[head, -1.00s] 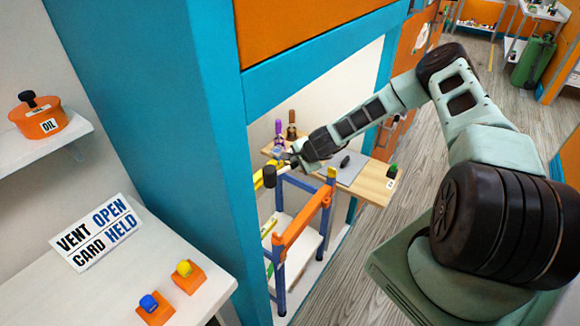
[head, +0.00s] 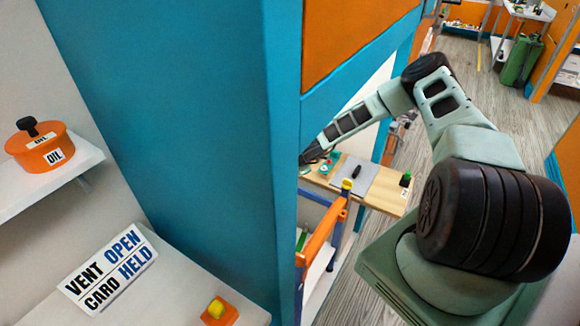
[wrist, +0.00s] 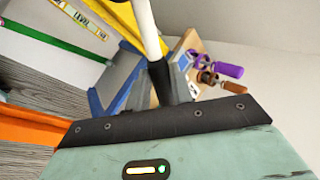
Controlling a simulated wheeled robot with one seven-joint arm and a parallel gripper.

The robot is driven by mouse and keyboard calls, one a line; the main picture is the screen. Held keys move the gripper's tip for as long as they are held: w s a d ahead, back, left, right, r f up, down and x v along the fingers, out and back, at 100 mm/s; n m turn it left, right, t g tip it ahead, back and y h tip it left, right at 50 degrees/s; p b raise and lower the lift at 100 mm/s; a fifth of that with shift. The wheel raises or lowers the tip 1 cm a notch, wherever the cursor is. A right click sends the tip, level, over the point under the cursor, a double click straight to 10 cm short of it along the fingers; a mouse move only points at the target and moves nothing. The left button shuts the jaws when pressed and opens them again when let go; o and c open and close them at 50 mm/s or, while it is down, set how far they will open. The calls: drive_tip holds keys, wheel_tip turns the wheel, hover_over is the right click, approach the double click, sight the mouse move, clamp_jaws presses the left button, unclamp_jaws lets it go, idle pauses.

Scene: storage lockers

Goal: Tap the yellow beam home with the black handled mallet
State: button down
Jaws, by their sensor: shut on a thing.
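My gripper (wrist: 165,88) is in the wrist view, its dark fingers shut on the mallet. The mallet's pale shaft (wrist: 148,25) runs up out of the picture, with a black part at the fingers; its head is out of view. The yellow beam (wrist: 124,18) lies just left of the shaft, beside a strip marked LEVEL (wrist: 85,18). I cannot tell whether mallet and beam touch. In the head view the teal post hides my gripper, the mallet and the yellow beam.
The teal post (head: 180,130) stands left of my arm. A frame with an orange beam (head: 320,238) and blue legs stands below. A wooden board (head: 375,195) holds a grey mat and a green block (head: 405,180). Purple (wrist: 230,70) and brown (wrist: 233,87) handles show nearby.

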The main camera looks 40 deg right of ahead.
drive_tip(key=shift+f+b, duration=0.9)
drive_tip(key=shift+f, duration=0.25)
idle(0.4)
wheel_tip(320, 180, down, 5)
drive_tip(key=b, duration=0.4)
wheel_tip(320, 180, up, 5)
drive_tip(key=p, duration=0.3)
drive_tip(key=shift+f+p, duration=0.1)
drive_tip(key=shift+p, duration=0.25)
drive_tip(key=shift+f, duration=0.1)
drive_tip(key=shift+s, duration=0.1)
